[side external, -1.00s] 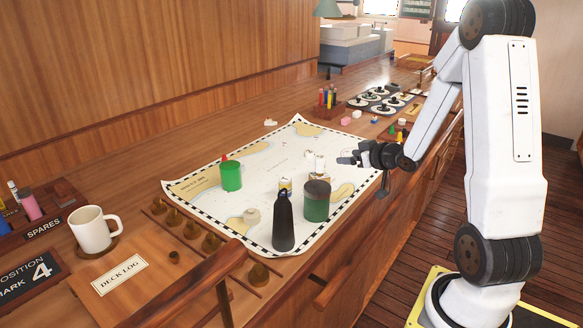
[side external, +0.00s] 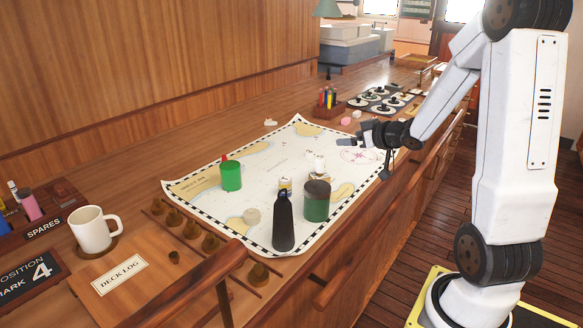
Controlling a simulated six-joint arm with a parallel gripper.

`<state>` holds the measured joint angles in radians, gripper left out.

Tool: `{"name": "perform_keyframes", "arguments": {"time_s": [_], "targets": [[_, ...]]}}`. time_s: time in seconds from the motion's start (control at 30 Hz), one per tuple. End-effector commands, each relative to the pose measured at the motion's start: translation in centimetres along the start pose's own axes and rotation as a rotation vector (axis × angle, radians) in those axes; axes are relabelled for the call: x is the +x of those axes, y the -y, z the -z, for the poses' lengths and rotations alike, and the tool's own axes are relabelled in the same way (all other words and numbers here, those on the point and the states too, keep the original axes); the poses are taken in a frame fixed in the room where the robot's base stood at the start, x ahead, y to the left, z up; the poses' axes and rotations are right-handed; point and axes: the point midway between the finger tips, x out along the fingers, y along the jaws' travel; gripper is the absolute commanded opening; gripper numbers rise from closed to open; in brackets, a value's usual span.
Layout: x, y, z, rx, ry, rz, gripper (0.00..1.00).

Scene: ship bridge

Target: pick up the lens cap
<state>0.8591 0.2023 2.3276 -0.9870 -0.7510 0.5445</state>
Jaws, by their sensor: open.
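I cannot make out a lens cap for certain in the side external view. My gripper (side external: 346,135) is dark, points left and is open, with nothing seen between its fingers. It is raised near the chart's far right corner.
A white mug (side external: 92,230) and the deck log board (side external: 121,277) are at the near left. Several brass knobs (side external: 211,243) stand beside the chart. A pen holder (side external: 328,104) and a tray of dark round pieces (side external: 376,99) are beyond my gripper. The chart's far middle is fairly clear.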

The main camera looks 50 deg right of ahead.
Motion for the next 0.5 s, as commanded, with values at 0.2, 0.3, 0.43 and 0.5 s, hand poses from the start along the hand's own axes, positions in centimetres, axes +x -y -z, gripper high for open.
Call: {"name": "perform_keyframes", "arguments": {"time_s": [0.2,0.3,0.43,0.5], "targets": [[-1.2,0.0,2.9,-0.003,-0.003,-0.002,1.00],[-1.6,0.0,4.0,-0.002,-0.003,0.000,1.00],[-2.2,0.0,5.3,-0.002,-0.003,-0.002,1.00],[-1.4,0.7,4.8,-0.056,0.029,0.004,1.00]]}}
